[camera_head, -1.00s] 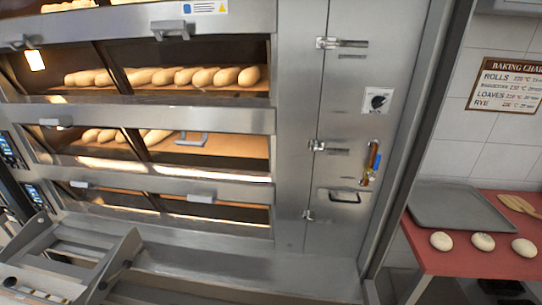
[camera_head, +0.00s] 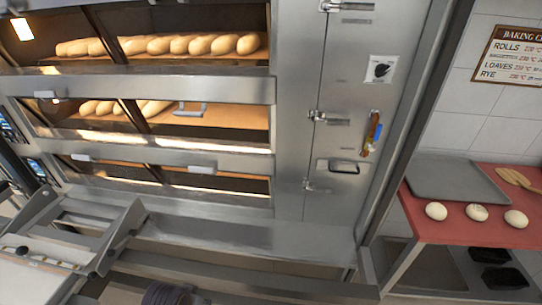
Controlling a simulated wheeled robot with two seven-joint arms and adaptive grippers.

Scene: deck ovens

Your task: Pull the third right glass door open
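The deck oven has stacked decks, each with a left and a right glass door. I see three decks now, and which counts as third cannot be told from this view alone. The upper one has loaves behind the glass. The middle right glass door (camera_head: 215,114) shows loaves on a lit deck, and its bar handle (camera_head: 190,110) hangs below the steel bar, over the glass opening. The bottom right glass door (camera_head: 215,182) looks closed, with its handle (camera_head: 202,169) on the frame. Neither of my grippers is in view.
A steel frame with a light top (camera_head: 45,275) stands at the lower left before the oven. A steel side panel (camera_head: 345,90) with latches is right of the doors. A red table (camera_head: 440,228) with a grey tray (camera_head: 455,180) and dough balls (camera_head: 476,212) is at the right.

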